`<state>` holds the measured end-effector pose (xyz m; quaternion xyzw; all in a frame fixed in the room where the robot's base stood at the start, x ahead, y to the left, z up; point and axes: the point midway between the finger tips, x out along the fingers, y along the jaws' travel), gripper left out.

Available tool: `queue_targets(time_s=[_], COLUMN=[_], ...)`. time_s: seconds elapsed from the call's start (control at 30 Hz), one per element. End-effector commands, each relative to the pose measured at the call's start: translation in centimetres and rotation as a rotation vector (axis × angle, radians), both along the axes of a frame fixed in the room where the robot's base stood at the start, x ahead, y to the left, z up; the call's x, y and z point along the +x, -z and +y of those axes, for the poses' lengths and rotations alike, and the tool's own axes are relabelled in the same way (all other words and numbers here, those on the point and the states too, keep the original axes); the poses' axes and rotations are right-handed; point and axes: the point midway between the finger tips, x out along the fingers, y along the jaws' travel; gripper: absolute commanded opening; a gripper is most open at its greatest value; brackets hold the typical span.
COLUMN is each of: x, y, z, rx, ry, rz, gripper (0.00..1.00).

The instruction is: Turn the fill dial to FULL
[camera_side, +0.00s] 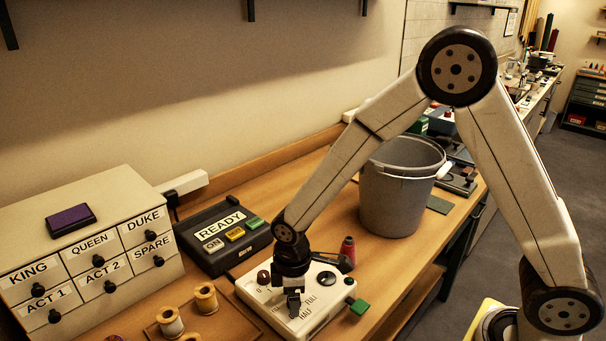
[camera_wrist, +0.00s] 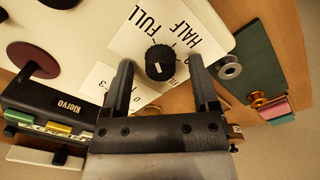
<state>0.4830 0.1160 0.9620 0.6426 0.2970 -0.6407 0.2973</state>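The fill dial (camera_wrist: 160,62) is a black round knob with a white mark, on a white label panel. FULL (camera_wrist: 148,22) and HALF (camera_wrist: 179,40) are printed around it. The white mark points up in the wrist view, toward the side between FULL and HALF; its exact setting is hard to tell. My gripper (camera_wrist: 160,68) is open, with one finger on each side of the dial and a visible gap to each. In the side view my gripper (camera_side: 293,300) is low over the white machine (camera_side: 268,310) and hides the dial.
A READY box (camera_side: 215,240) stands behind, labelled drawers (camera_side: 98,265) and thread spools (camera_side: 206,298) to the left, a grey bucket (camera_side: 395,200) to the right.

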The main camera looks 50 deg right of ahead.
Motion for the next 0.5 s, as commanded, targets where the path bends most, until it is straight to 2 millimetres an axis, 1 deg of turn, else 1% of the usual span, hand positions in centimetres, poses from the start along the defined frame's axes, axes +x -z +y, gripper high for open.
queue_targets(time_s=[0.33, 0.5], x=[-0.07, -0.02], y=[-0.01, -0.71], z=[-0.02, 0.00], rx=[-0.001, 0.000], ry=[0.000, 0.001], rz=[0.002, 0.000], gripper=[0.77, 0.77])
